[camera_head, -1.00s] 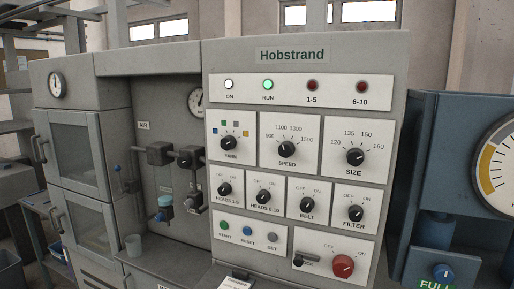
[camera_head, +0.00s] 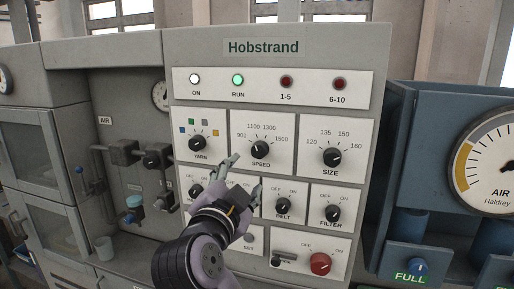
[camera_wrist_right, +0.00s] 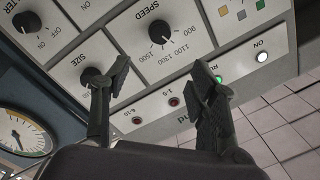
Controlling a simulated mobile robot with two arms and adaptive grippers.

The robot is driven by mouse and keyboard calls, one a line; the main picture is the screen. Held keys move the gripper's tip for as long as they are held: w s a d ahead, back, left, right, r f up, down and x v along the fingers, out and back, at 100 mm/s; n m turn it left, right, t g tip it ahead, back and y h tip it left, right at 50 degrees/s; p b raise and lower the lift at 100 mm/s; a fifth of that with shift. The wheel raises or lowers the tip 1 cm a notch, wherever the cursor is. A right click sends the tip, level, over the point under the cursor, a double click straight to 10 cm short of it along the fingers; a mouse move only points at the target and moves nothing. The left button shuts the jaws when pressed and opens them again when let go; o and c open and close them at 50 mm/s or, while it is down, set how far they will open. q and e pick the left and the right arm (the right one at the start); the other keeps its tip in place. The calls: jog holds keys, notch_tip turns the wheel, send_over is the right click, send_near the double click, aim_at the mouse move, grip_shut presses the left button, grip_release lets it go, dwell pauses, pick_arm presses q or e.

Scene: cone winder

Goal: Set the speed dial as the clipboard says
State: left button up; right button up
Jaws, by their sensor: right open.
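The speed dial (camera_head: 260,149) is a black knob on a white plate marked 900 to 1500, below the lamp row on the Hobstrand panel. Its exact setting is too small to read surely. In the wrist view the speed dial (camera_wrist_right: 162,32) appears upside down, beyond the gap between the fingers. My right gripper (camera_head: 243,172) is open and empty, just below and left of the dial, apart from it. Its two fingers also show in the wrist view (camera_wrist_right: 163,78). I see no clipboard, and my left gripper is out of view.
The yarn dial (camera_head: 201,142) and size dial (camera_head: 330,156) flank the speed dial. Below are the belt knob (camera_head: 283,205), filter knob (camera_head: 333,213) and a red knob (camera_head: 320,263). The green RUN lamp (camera_head: 238,79) is lit. A blue air unit (camera_head: 390,150) stands right.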

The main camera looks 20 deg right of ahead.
jog(key=p, duration=0.3)
send_near(259, 153)
jog(key=p+x, duration=0.1)
jog(key=x, duration=0.2)
jog(key=p+x, duration=0.1)
jog(key=x, duration=0.2)
jog(key=p+x, duration=0.1)
jog(key=x, duration=0.2)
jog(key=shift+r+p, duration=0.25)
jog(key=shift+p, duration=0.1)
jog(key=shift+w+d+f, duration=0.1)
jog(key=shift+w, duration=0.05)
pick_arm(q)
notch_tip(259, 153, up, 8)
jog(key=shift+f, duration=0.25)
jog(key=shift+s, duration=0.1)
pick_arm(e)
jog(key=shift+c, duration=0.3)
jog(key=shift+c, duration=0.7)
jog(key=c, duration=0.9)
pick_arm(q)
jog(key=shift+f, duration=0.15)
pick_arm(e)
jog(key=shift+f, duration=0.15)
jog(key=shift+c, duration=0.4)
